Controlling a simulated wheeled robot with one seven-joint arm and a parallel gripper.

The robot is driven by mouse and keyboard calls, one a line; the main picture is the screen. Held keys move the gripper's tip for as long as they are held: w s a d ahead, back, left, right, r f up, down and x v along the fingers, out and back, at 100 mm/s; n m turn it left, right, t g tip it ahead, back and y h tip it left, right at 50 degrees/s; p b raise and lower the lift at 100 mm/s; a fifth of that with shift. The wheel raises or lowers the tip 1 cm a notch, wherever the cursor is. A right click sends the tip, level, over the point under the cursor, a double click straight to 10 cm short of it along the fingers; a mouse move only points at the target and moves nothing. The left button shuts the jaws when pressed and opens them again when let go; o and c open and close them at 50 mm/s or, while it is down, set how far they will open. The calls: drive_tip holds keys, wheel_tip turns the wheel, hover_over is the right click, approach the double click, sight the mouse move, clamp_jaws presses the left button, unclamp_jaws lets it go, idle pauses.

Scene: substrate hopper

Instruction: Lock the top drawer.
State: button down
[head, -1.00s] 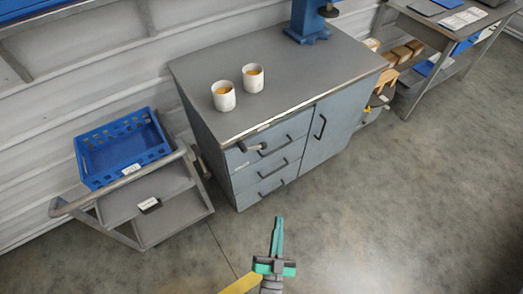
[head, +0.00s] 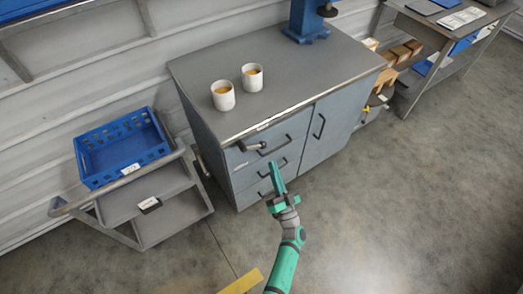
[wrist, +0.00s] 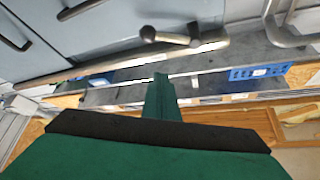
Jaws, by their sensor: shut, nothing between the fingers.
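The grey-blue cabinet's top drawer (head: 283,133) looks closed, with a dark bar handle (head: 285,144). A grey lever with a round end (head: 253,147) sticks out at the drawer's upper left; I take it for the lock. A grey lever with a rounded end (wrist: 168,37) also shows in the wrist view, beyond my fingers. My green gripper (head: 274,165) is shut and empty, in front of the drawers and below the lever in the head view. It appears apart from the lever and handles. It hides part of the lower drawer fronts. Its shut fingers show in the wrist view (wrist: 161,80).
Two white cups (head: 223,97) stand on the cabinet top (head: 290,75), near a blue stand (head: 306,22). A grey cart (head: 160,215) with a blue crate (head: 125,170) stands left of the cabinet. The floor right of my arm is clear.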

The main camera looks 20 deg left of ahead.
wheel_tip(320, 180, up, 5)
hover_over(263, 148)
drive_tip(key=s+d, duration=0.2)
drive_tip(key=f, duration=0.1)
drive_tip(key=a+f, duration=0.1)
drive_tip(key=shift+a+f, duration=0.15)
drive_tip(key=shift+f, duration=0.15)
drive_tip(key=shift+s+a+f, duration=0.25)
drive_tip(key=shift+a+f, duration=0.05)
drive_tip(key=shift+f, duration=0.4)
